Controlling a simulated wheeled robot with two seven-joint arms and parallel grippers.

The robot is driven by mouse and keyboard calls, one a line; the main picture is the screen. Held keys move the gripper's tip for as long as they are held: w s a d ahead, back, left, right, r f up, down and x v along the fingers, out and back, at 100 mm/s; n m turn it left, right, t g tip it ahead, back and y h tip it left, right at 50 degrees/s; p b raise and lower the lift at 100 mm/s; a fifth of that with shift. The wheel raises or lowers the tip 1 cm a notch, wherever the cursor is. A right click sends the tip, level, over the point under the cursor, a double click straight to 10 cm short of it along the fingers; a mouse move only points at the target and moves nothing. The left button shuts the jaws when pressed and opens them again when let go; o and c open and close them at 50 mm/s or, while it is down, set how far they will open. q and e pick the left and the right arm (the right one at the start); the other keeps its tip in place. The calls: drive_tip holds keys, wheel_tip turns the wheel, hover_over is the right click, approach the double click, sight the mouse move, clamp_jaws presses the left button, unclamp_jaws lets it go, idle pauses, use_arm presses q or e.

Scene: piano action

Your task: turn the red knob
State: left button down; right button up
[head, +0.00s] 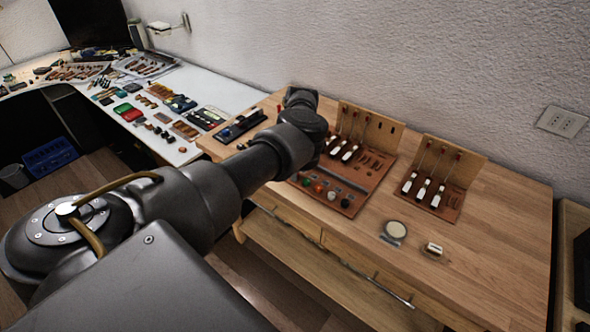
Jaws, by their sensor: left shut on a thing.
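An orange-red knob (317,187) sits on the front part of a brown wooden panel (350,213), in a row with green, white and black knobs. My left arm reaches in from the left across the table, and its dark hand end (301,97) shows at the panel's back left. Its fingertips are hidden behind my own wrist. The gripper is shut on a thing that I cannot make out. The visible orange-red knob lies below and in front of the wrist in the picture, with no finger seen on it. My right gripper does not show.
Upright boards with white keys and red-tipped rods stand on the panel and on a second panel (459,196) to the right. A round pale disc (396,229) and a small white block (433,249) lie in front. A white table (205,83) with many parts adjoins at left.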

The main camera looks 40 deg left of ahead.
use_arm(q)
drive_tip(key=m+p, duration=0.1)
drive_tip(key=m, duration=0.1)
drive_tip(key=m+p, duration=0.1)
drive_tip(key=m, duration=0.1)
drive_tip(key=shift+r+m, duration=0.2)
drive_tip(key=shift+m, duration=0.2)
drive_tip(key=shift+f+m+p, duration=0.1)
drive_tip(key=shift+m+p, duration=1.1)
drive_tip(key=shift+m, duration=1)
drive_tip(key=c, duration=1.2)
unclamp_jaws()
wheel_tip(320, 180, up, 7)
drive_tip(key=shift+f+p, duration=0.2)
drive_tip(key=shift+p, duration=0.75)
wheel_tip(320, 180, up, 4)
drive_tip(key=p, duration=0.3)
